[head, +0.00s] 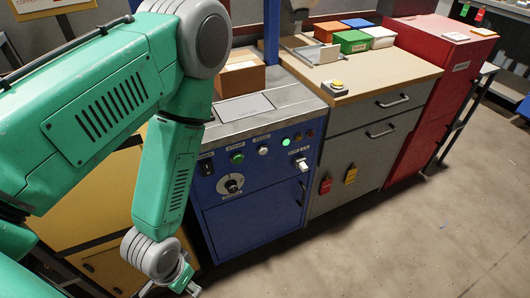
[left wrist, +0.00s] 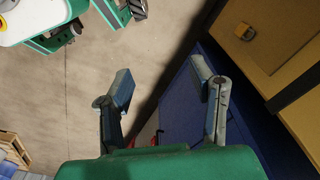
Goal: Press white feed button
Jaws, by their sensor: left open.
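The white button (head: 263,151) is on the sloped control panel of the blue machine (head: 252,220), right of a green button (head: 237,158). The small label above it is too blurred to read surely. My left gripper (head: 190,284) is low in the head view, below and left of the panel, and apart from the button. In the left wrist view my left gripper (left wrist: 163,85) has its fingers spread with nothing between them. The white button is not visible there. My right gripper cannot be made out in either view.
The panel also has a rotary knob (head: 231,185), a lit green lamp (head: 286,142) and a white switch (head: 302,165). A cardboard box (head: 240,76) stands on the machine top. A grey cabinet (head: 365,150) and red cabinet (head: 440,90) stand right. Floor in front is clear.

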